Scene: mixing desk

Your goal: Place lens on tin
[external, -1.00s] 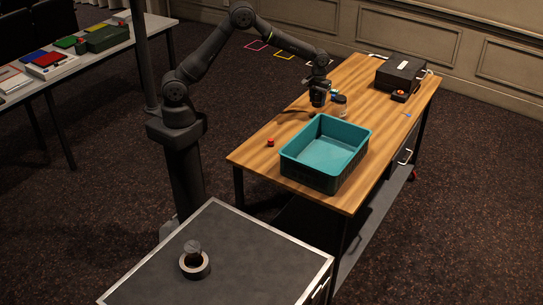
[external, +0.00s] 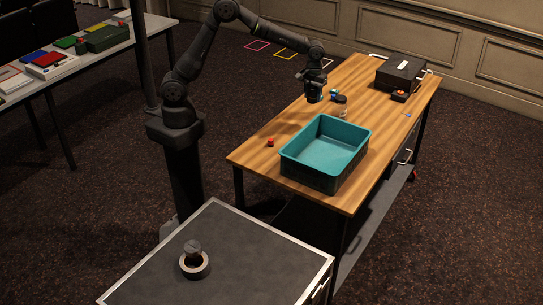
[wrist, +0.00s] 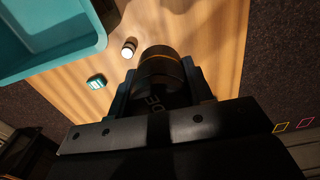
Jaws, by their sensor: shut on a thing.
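My gripper (external: 314,94) is above the wooden table, left of the small jar and behind the teal bin. In the wrist view my gripper (wrist: 160,82) is shut on the lens (wrist: 160,64), a dark cylinder with a thin gold ring, held between the two fingers. The lens is too dark to make out clearly in the external view.
A teal bin (external: 290,153) stands on the wooden table (external: 262,155). A small jar (external: 341,106), a teal-striped item (wrist: 97,81), a red piece (external: 270,142) and a black case (external: 399,73) are also there. The grey cabinet top (external: 250,250) is mostly clear.

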